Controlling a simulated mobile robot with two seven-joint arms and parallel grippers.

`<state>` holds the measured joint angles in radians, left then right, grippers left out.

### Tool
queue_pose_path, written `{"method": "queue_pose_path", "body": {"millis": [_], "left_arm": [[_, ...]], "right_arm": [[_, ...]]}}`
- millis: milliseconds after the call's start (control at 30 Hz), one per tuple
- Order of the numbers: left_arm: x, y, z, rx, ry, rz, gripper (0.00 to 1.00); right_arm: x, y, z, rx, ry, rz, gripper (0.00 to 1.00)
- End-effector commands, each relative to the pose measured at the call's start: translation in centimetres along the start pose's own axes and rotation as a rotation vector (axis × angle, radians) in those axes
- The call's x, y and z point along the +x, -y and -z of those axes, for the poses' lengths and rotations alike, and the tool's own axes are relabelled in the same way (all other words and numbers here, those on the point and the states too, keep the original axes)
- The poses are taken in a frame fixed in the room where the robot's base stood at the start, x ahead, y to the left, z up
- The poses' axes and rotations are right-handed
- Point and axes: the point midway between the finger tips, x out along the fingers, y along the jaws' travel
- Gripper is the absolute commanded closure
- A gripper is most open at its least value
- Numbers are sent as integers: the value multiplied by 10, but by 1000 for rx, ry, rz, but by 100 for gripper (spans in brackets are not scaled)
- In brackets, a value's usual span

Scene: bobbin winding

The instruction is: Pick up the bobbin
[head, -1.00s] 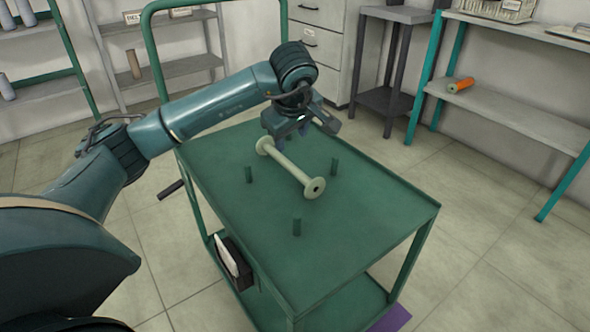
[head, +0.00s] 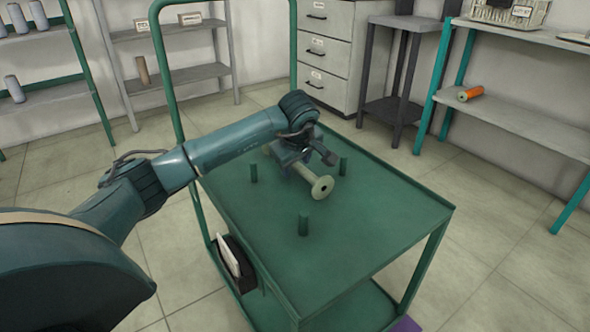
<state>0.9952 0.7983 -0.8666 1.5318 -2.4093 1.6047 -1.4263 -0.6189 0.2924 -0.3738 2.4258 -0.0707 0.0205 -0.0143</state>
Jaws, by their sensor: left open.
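The bobbin (head: 322,187) is a pale, empty spool with a round flange at each end. It lies on its side on the green cart top (head: 370,225), among short green pegs. My left gripper (head: 298,172) is over the middle of the bobbin, pointing down, and hides much of its core and most of its far end. The jaws are open. The fingertips are hidden, so I cannot tell whether they straddle the core. My right gripper is not in view.
Green pegs (head: 303,225) stand up from the cart top near the bobbin. The cart's right and front areas are bare. An orange spool (head: 470,94) lies on a shelf at the right. Grey drawers (head: 328,60) stand behind.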

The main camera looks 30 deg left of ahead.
Motion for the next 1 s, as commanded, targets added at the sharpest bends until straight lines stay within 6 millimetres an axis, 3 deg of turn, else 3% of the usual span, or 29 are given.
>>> {"method": "queue_pose_path", "body": {"millis": [200, 733, 1000], "left_arm": [[0, -1, 1, -1, -1, -2, 56], [0, 0, 1, -1, 0, -1, 99], [-1, -1, 1, -1, -1, -2, 100]], "right_arm": [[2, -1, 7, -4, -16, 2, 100], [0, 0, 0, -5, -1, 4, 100], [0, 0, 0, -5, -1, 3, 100]]}}
